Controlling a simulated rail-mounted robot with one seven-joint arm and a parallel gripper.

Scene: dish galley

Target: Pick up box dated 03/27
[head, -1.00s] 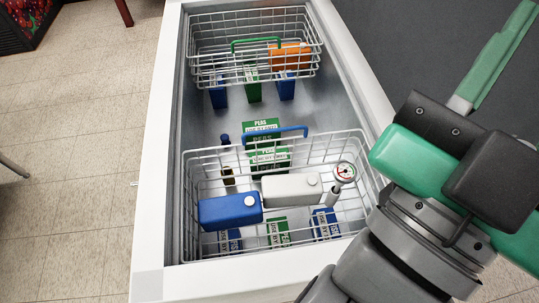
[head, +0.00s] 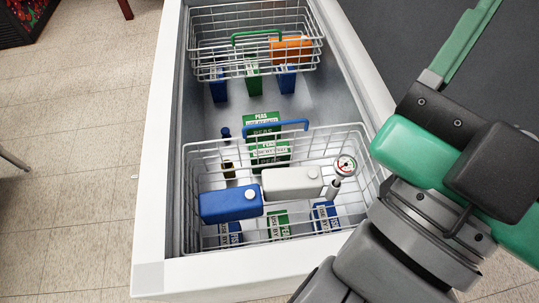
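Several dated boxes stand in an open white chest. Two green PEAS boxes show in the middle: the farther one (head: 262,119) and a nearer one (head: 270,151), partly behind basket wires. Below the near basket are a green box (head: 278,226), a blue box (head: 325,216) and another blue box (head: 230,235). Under the far basket stand a blue box (head: 218,90), a green box (head: 253,84) and a blue box (head: 287,82). The dates are too small to read, so I cannot tell which is 03/27.
A near wire basket (head: 205,153) with a blue handle holds a blue jug (head: 231,205), a white jug (head: 291,182) and a dial gauge (head: 345,166). A far wire basket (head: 195,42) holds an orange item (head: 292,48). The chest's white rim (head: 152,170) surrounds them.

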